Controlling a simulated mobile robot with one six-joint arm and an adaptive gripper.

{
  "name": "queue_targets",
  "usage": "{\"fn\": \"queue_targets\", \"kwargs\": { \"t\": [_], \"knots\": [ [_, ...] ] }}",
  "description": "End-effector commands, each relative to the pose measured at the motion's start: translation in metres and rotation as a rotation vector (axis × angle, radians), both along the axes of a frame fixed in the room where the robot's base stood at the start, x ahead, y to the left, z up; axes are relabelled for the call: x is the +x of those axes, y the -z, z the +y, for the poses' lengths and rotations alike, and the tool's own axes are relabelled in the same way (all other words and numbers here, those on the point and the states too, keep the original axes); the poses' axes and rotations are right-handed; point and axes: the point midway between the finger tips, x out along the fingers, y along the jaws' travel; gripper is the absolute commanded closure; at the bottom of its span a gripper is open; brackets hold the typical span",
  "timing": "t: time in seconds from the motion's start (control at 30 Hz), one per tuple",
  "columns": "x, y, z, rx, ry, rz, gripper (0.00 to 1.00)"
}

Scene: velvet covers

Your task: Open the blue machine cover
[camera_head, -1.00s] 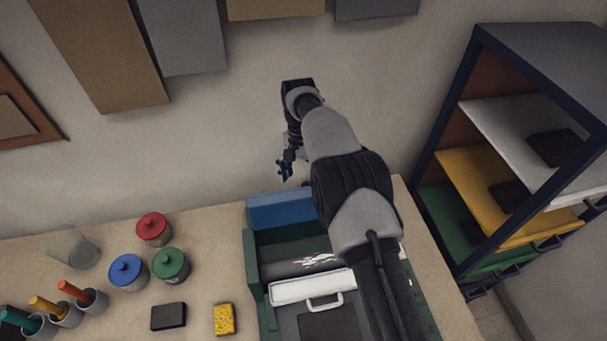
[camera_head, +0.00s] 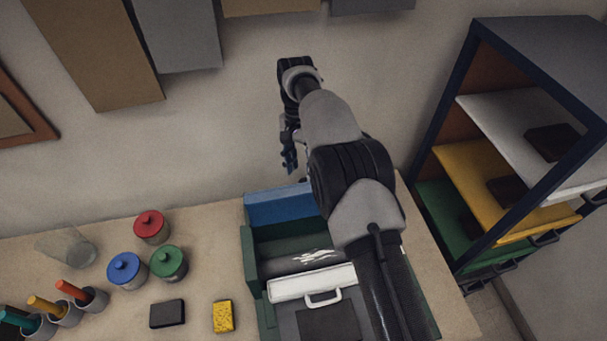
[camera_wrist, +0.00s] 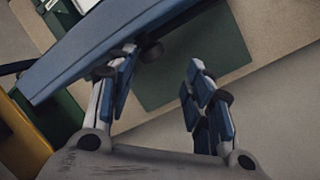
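The blue machine cover (camera_head: 280,206) stands along the back edge of the green machine (camera_head: 249,262), its right end hidden behind my arm. In the wrist view the blue cover (camera_wrist: 115,48) crosses the upper left as a long slanted panel. My gripper (camera_head: 289,158) is above and behind the cover in the head view, by the wall. In the wrist view my gripper (camera_wrist: 163,80) has its two blue-padded fingers spread with nothing between them. The left finger overlaps the cover's edge in the picture; I cannot tell whether it touches.
The machine has a white bar with a handle (camera_head: 323,300) in front. Red (camera_head: 151,226), blue (camera_head: 126,270) and green (camera_head: 167,263) jars, a black block (camera_head: 167,314) and a yellow sponge (camera_head: 223,316) lie left. A shelf unit (camera_head: 455,125) stands right.

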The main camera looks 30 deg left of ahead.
Motion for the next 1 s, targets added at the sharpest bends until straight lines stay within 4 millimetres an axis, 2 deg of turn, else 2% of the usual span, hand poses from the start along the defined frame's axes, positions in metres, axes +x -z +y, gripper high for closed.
{"fn": "queue_targets", "kwargs": {
  "t": [0.1, 0.33, 1.0],
  "knots": [
    [0.001, -0.025, 0.000, 0.001, -0.001, -0.003, 0.54],
    [0.002, -0.052, -0.002, -0.003, -0.001, -0.002, 0.54],
    [0.002, -0.055, -0.003, -0.006, -0.001, 0.000, 0.54]
  ]
}}
